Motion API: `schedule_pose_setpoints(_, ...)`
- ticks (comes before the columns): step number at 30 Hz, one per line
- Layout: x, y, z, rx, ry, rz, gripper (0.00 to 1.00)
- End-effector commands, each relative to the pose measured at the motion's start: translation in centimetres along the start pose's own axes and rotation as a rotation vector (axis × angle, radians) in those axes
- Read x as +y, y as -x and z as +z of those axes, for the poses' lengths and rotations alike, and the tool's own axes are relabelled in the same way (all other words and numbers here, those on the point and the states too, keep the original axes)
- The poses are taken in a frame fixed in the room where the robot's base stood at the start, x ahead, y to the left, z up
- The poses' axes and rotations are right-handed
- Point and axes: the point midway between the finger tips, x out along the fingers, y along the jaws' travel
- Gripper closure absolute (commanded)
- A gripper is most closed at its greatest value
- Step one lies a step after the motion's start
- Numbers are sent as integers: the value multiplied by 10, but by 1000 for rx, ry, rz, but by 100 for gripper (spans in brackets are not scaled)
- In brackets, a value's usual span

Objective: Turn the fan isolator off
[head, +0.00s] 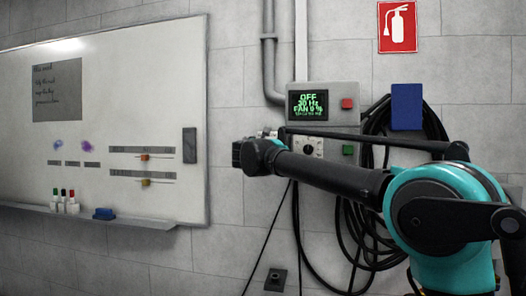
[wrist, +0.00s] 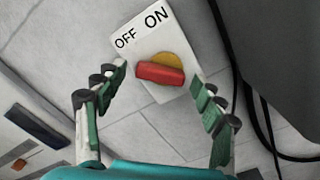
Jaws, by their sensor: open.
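The fan isolator shows in the wrist view as a white plate (wrist: 150,38) lettered OFF and ON, with a red handle (wrist: 160,74) over a yellow disc (wrist: 173,62). The plate looks tilted in this view, with OFF at the left and ON at the right. The handle lies across the disc; I cannot tell which word it points to. My gripper (wrist: 157,80) is open, with one finger on each side of the handle and visible gaps between. In the head view my arm's end hides the isolator.
A grey control box (head: 348,130) with a green-lit screen (head: 307,104), a red button (head: 347,104) and a green button (head: 348,150) is on the wall to the right. Black cables (head: 376,140) hang beside it. A whiteboard (head: 110,120) fills the left.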

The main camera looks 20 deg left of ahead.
Motion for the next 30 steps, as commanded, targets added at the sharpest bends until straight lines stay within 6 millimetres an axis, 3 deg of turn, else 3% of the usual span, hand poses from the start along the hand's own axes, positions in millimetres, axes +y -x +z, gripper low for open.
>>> schedule_pose_setpoints(8,0,8,0,0,0,1,31)
schedule_pose_setpoints(21,1,91,-1,2,0,2,31)
schedule_pose_setpoints(30,0,119,0,0,0,0,31)
